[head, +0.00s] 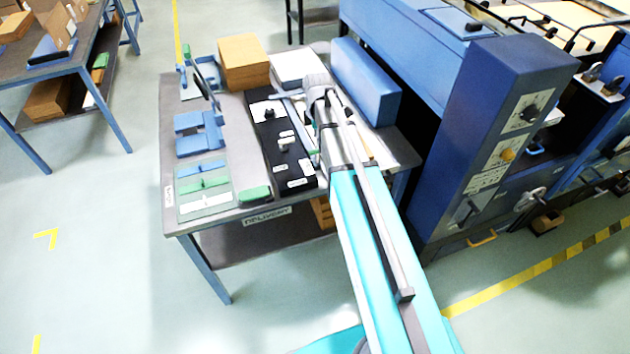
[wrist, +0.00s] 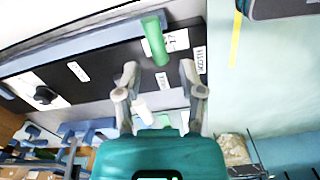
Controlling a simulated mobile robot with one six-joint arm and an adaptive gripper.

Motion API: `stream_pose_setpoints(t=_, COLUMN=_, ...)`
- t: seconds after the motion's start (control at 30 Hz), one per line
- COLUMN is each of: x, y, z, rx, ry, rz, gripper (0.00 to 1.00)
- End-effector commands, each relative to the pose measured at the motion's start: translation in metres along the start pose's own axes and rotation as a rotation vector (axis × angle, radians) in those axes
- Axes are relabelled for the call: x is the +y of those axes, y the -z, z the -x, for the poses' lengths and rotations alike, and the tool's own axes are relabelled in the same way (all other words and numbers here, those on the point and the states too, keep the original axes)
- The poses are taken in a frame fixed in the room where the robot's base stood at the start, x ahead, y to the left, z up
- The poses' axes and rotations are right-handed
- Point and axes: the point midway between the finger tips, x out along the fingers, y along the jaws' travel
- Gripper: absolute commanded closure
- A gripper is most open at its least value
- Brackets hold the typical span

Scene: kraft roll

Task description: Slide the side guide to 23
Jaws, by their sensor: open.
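A green handle (wrist: 155,42), likely the side guide's grip, stands out over a black panel (wrist: 108,68) beside a blue rail in the wrist view. White labels lie around it; one reads "17" and another seems to read "WIDTH". My gripper (wrist: 159,70) is open, its two grey fingers apart and empty, just short of the handle and roughly in line with it. In the head view the black panel (head: 268,140) lies on the delivery table, and my arm hides most of the guide.
The delivery table (head: 225,112) also holds a cardboard stack (head: 243,60), a long blue block (head: 365,82), blue fixtures (head: 198,133) and a green block (head: 255,193). A black knob (wrist: 45,95) rises from the panel. The blue machine (head: 480,140) stands close on the right.

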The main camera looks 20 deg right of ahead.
Motion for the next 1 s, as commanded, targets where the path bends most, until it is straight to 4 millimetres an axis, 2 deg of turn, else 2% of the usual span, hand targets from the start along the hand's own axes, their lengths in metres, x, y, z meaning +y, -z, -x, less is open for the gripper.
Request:
stream_pose_setpoints(t=0.03, x=0.0, y=0.0, z=0.009, rx=0.0, ry=0.0, rz=0.0, gripper=0.49)
stream_pose_setpoints(t=0.47, x=0.0, y=0.0, z=0.045, rx=0.0, ry=0.0, rz=0.0, gripper=0.49)
stream_pose_setpoints(t=0.57, x=-0.01, y=0.002, z=0.038, rx=0.0, ry=0.0, rz=-0.051, gripper=0.49)
stream_pose_setpoints(t=1.0, x=-0.047, y=0.012, z=0.027, rx=-0.001, ry=0.0, rz=-0.336, gripper=0.49)
